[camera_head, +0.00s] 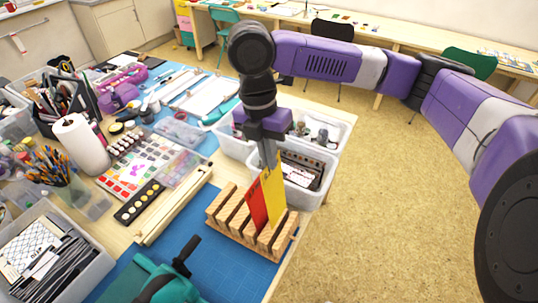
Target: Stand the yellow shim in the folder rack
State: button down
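The wooden folder rack (223,208) has several upright slats with slots between them and stands near the table's right edge. The yellow shim (274,188) is upright at the right part of the rack, and its lower end is down at the slats. I cannot tell whether it reaches the bottom of a slot. My gripper (269,161) points down at the shim's top edge, with its fingers close together around it. A red shim (256,206) stands in the rack just left of the yellow one and partly overlaps it in view.
Pale bins (307,193) stand behind the rack, close to my gripper. A blue cutting mat (203,262) with a teal tool (175,284) lies in front. Wooden strips (172,208) and a paint palette lie to the left. Floor is open on the right.

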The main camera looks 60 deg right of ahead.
aim_at(273, 188)
jog(key=shift+r, duration=0.1)
jog(key=shift+s+f+b, duration=0.2)
jog(key=shift+f+b, duration=0.85)
jog(key=shift+f, duration=0.6)
jog(key=shift+s+f+b, duration=0.25)
jog(key=shift+f+b, duration=0.75)
jog(key=shift+f, duration=0.65)
jog(key=shift+s+f+b, duration=0.2)
jog(key=shift+f+b, duration=0.85)
jog(key=shift+f, duration=0.6)
jog(key=c, duration=1.6)
grip_release()
jog(key=shift+r, duration=0.1)
